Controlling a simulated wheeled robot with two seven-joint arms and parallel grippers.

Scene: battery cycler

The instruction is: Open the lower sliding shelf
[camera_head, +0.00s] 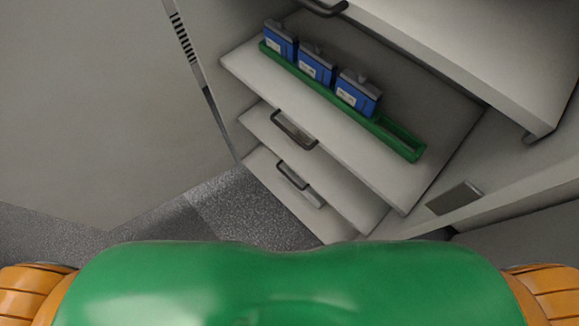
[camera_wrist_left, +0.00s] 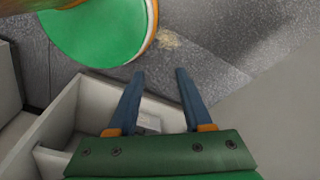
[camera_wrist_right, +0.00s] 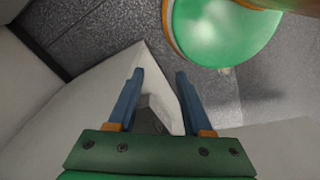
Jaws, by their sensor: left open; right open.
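A pale grey cabinet holds stacked sliding shelves. One shelf (camera_head: 240,68) carries a green tray with blue battery units. Below it are a drawer front with a dark handle (camera_head: 293,130) and a lowest one (camera_head: 262,165) with a similar handle (camera_head: 292,182). Both lower fronts show beneath the battery shelf; how far they stand out is hard to tell. My left gripper (camera_wrist_left: 160,74) is open and empty above a pale open-topped box shape (camera_wrist_left: 58,115). My right gripper (camera_wrist_right: 160,73) is open beside a pale panel (camera_wrist_right: 105,80), with a grey piece behind its fingers. Neither gripper shows in the head view.
A larger pale shelf (camera_head: 470,45) overhangs at the upper right. Blue units (camera_head: 357,92) stand in the green tray (camera_head: 400,140). A plain grey panel (camera_head: 90,110) stands at left. Speckled grey floor (camera_head: 240,205) is clear in front of the lower drawers.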

